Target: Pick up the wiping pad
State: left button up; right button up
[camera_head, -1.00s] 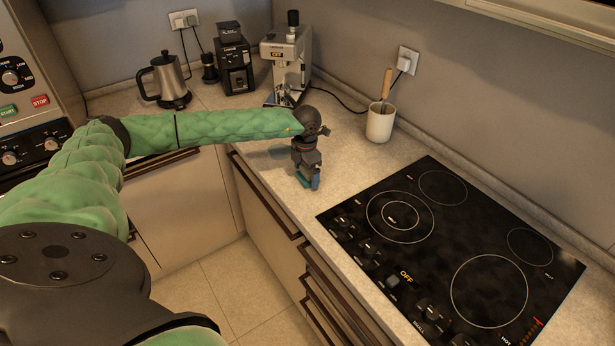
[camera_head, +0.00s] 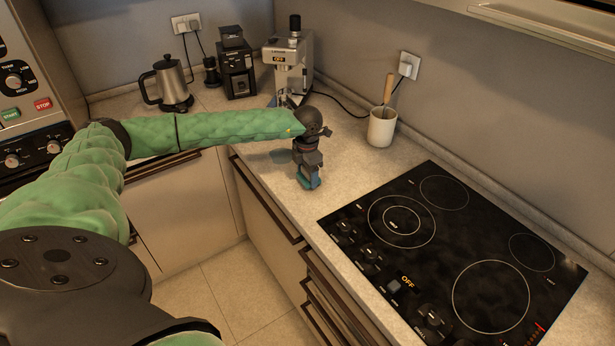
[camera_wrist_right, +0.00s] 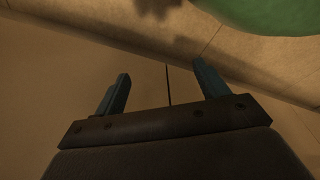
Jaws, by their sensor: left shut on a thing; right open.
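My left gripper (camera_head: 308,180) points down at the counter, left of the cooktop, with its teal fingertips close to the surface. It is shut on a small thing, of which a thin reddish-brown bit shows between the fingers. This is likely the wiping pad (camera_head: 310,179), mostly hidden by the fingers and too small to make out clearly. I cannot tell whether it still touches the counter. My right gripper (camera_wrist_right: 163,84) shows in the right wrist view, with its two teal fingers wide apart and nothing between them.
A black cooktop (camera_head: 450,250) lies right of the left gripper. A white pot with a wooden handle (camera_head: 381,127), an espresso machine (camera_head: 288,68), a grinder (camera_head: 236,72) and a kettle (camera_head: 168,82) stand behind.

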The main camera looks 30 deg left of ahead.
pick_arm(q)
jog(key=r, duration=0.1)
jog(key=d+r, duration=0.1)
jog(key=r, duration=0.1)
jog(key=shift+s+d+r, duration=0.15)
jog(key=shift+s+d, duration=0.05)
jog(key=s+d+r+p, duration=0.1)
jog(key=s+d+r, duration=0.2)
jog(key=d+r, duration=0.3)
jog(key=d, duration=0.3)
jog(key=shift+d, duration=0.4)
pick_arm(e)
jog(key=s+f, duration=0.1)
jog(key=s+d+f, duration=0.1)
jog(key=shift+s+d, duration=0.2)
jog(key=shift+s, duration=0.15)
jog(key=shift+w+a, duration=0.1)
pick_arm(q)
jog(key=shift+o, duration=0.7)
jog(key=shift+f, duration=0.1)
jog(key=shift+c, duration=0.3)
pick_arm(e)
jog(key=shift+w+a, duration=0.15)
jog(key=shift+w, duration=0.05)
